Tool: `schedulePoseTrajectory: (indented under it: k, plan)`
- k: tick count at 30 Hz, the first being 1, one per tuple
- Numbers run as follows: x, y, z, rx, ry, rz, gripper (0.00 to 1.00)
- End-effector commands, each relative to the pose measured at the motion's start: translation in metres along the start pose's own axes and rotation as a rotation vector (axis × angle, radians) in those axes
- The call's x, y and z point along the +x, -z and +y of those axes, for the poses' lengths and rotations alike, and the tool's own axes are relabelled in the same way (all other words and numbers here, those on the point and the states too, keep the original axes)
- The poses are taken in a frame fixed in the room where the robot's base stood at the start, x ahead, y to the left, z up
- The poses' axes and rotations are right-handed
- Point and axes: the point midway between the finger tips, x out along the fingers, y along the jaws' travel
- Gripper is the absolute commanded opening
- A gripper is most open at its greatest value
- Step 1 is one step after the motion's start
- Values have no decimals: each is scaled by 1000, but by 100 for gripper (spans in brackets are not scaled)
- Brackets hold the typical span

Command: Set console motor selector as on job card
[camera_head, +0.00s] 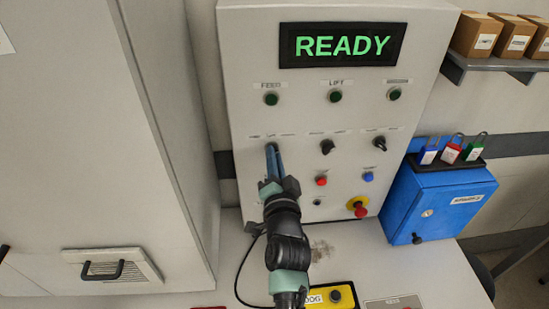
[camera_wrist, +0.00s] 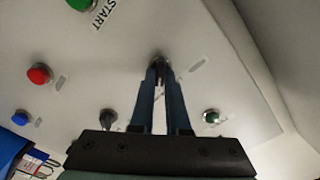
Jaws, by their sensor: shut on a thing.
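The pale grey console (camera_head: 300,105) stands upright ahead, with a lit READY display (camera_head: 343,46). My gripper (camera_head: 271,150) reaches up to the left selector of its selector row. In the wrist view, my gripper (camera_wrist: 161,75) is shut on that dark selector knob (camera_wrist: 160,66), mostly hidden between the blue fingers. The middle selector (camera_head: 327,147) and right selector (camera_head: 379,143) are black knobs to the right; a black knob also shows in the wrist view (camera_wrist: 108,118). The selector labels are too small to read. No readable job card shows.
Green FEED (camera_head: 271,99) and LIFT (camera_head: 335,96) lamps or buttons sit above. Red button (camera_head: 321,180), blue button (camera_head: 368,176) and red-yellow emergency stop (camera_head: 360,208) are close right of my arm. A blue box (camera_head: 435,205) with padlocks stands right; a yellow box (camera_head: 338,297) lies below.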

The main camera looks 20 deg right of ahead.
Motion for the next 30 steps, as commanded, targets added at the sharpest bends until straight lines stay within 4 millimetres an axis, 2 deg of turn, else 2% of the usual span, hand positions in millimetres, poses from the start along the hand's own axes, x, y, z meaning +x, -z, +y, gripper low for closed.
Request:
schedulePoseTrajectory:
  k: [3,4,8,9,20,23,30]
  plan:
    - [0,0,0,-1,0,0,0]
    - [0,0,0,-1,0,0,17]
    - [0,0,0,-1,0,0,41]
    - [0,0,0,-1,0,0,44]
    - [-4,0,0,-2,0,-1,44]
    - [-14,0,0,-2,-1,-1,44]
    - [-54,0,-1,-5,-1,-3,44]
